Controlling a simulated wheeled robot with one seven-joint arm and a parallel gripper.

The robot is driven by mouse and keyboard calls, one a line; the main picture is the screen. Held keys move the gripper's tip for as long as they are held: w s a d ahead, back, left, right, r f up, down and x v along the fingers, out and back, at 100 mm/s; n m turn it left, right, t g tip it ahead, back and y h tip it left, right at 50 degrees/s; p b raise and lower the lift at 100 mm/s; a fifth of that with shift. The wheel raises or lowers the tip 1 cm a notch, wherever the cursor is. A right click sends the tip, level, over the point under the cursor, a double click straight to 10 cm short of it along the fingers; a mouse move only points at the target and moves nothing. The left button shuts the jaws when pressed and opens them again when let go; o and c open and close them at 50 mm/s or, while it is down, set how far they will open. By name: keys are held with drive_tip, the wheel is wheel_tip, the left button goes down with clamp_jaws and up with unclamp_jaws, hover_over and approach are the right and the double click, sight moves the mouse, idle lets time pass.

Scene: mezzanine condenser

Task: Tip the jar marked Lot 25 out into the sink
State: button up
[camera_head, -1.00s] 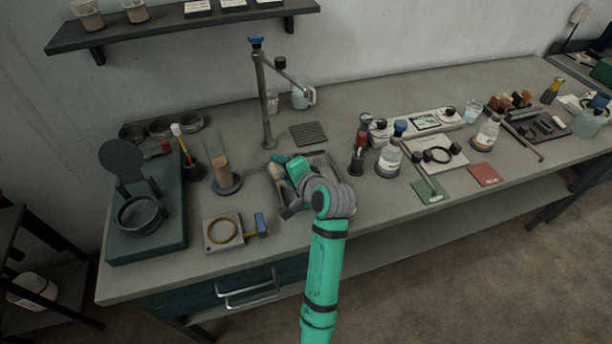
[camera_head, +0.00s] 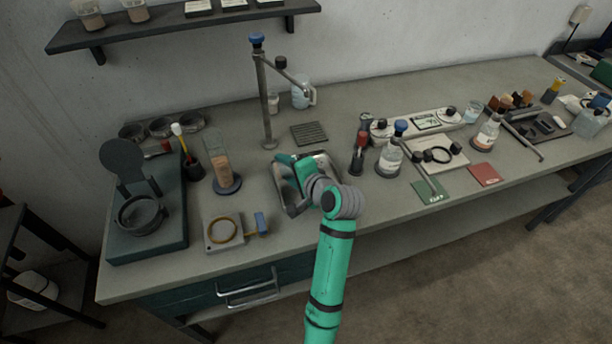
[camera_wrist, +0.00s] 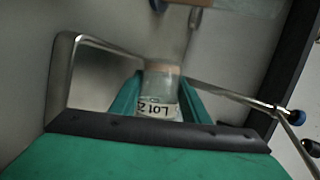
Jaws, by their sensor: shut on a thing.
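My gripper (camera_head: 290,166) is over the metal sink (camera_head: 288,203) set in the bench. In the wrist view my green gripper fingers (camera_wrist: 161,90) are shut on a clear jar (camera_wrist: 160,84), one on each side. Its white label (camera_wrist: 156,109) appears upside down in that view and reads "LOT 2", with the last digit unclear. A brownish band shows in the jar, with a pale, blurred area beyond it. I cannot tell how much is inside or whether any is coming out. The jar is hidden in the head view.
A tall tap post (camera_head: 265,105) with a side arm stands behind the sink, close to my gripper. A drain mat (camera_head: 309,133) lies behind. A brown-filled column on a stand (camera_head: 222,170) is left; a blue-capped bottle (camera_head: 390,157) is right.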

drive_tip(key=shift+w+d+r+m+y+p, duration=0.1)
drive_tip(key=shift+d+r+m+y+p, duration=0.1)
drive_tip(key=shift+r+m+y+p, duration=0.25)
idle(1.1)
drive_tip(key=shift+f, duration=0.2)
drive_tip(key=shift+s+a+r+n+h, duration=0.1)
drive_tip(key=shift+s+a+n+h, duration=0.05)
drive_tip(key=shift+a+n+h, duration=0.35)
drive_tip(key=shift+s+a+r+n+h, duration=0.1)
drive_tip(key=shift+s+a+n+h, duration=0.05)
drive_tip(key=shift+a+n+h, duration=0.25)
drive_tip(key=shift+w+n, duration=0.1)
drive_tip(key=shift+n, duration=0.15)
